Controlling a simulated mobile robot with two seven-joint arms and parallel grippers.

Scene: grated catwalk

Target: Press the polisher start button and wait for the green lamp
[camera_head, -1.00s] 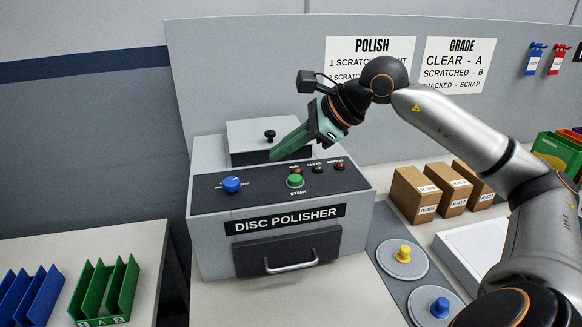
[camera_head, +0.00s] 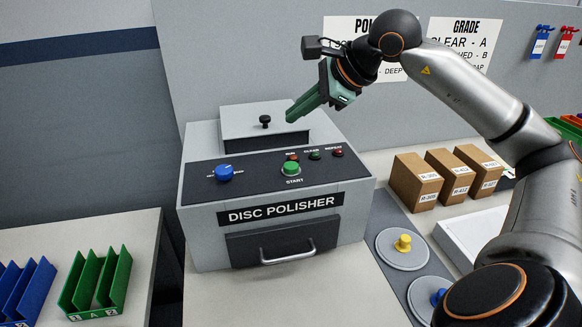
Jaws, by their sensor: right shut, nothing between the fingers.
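The grey disc polisher (camera_head: 200,215) stands on the bench with a sloping dark control panel. Its green start button (camera_head: 291,169) is uncovered, with nothing touching it. Behind the button, the run lamp (camera_head: 292,157) looks orange. The green clear lamp (camera_head: 314,155) looks dark, and the red repeat lamp (camera_head: 337,152) looks dim. My right gripper (camera_head: 291,117) is shut and empty, in the air above and behind the button, in front of the lid's right part in the picture. My left gripper is out of view.
A blue knob (camera_head: 225,173) is on the panel's left, and a black lid knob (camera_head: 265,121) is on top. Brown boxes (camera_head: 417,182) and round discs with a yellow knob (camera_head: 403,243) and blue knob stand right. Green racks (camera_head: 95,282) stand left.

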